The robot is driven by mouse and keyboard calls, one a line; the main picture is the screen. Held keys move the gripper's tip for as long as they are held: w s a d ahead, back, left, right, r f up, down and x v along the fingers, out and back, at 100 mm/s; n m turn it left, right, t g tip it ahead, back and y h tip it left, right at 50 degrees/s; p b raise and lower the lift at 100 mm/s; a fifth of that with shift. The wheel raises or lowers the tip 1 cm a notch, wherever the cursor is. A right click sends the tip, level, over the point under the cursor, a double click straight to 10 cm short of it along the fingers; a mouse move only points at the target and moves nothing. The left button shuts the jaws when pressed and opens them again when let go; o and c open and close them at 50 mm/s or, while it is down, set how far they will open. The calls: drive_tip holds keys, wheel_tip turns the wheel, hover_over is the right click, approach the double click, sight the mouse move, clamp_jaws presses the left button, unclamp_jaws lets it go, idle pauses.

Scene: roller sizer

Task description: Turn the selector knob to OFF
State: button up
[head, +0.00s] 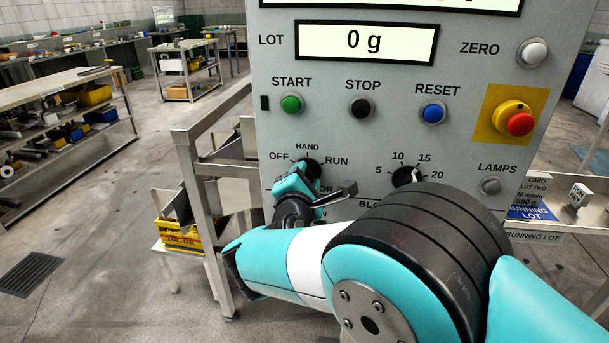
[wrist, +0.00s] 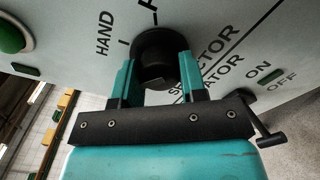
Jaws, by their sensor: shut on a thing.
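The selector knob (head: 311,168) is black and round, on the grey panel below the START button. OFF, HAND and RUN are printed around it. My gripper (head: 299,180) is at the knob, partly covering it from below left. In the wrist view the knob (wrist: 161,58) sits between the two teal fingers of my gripper (wrist: 155,80), which are shut on its sides. The knob's pointer is hidden or too dark to read, so I cannot tell which position it marks.
A dark lever (head: 336,195) sticks out just right of my gripper, and in the wrist view it (wrist: 262,122) is by the ON and OFF labels. A second dial (head: 404,177) is further right. A red emergency button (head: 520,124) and START button (head: 291,104) are higher up.

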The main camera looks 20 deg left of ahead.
drive_tip(key=shift+n, duration=0.9)
drive_tip(key=o, duration=0.9)
drive_tip(key=shift+o, duration=0.2)
drive_tip(key=shift+s, duration=0.1)
drive_tip(key=b+v, duration=0.3)
drive_tip(key=v, duration=1.4)
drive_tip(key=shift+s+d, duration=0.15)
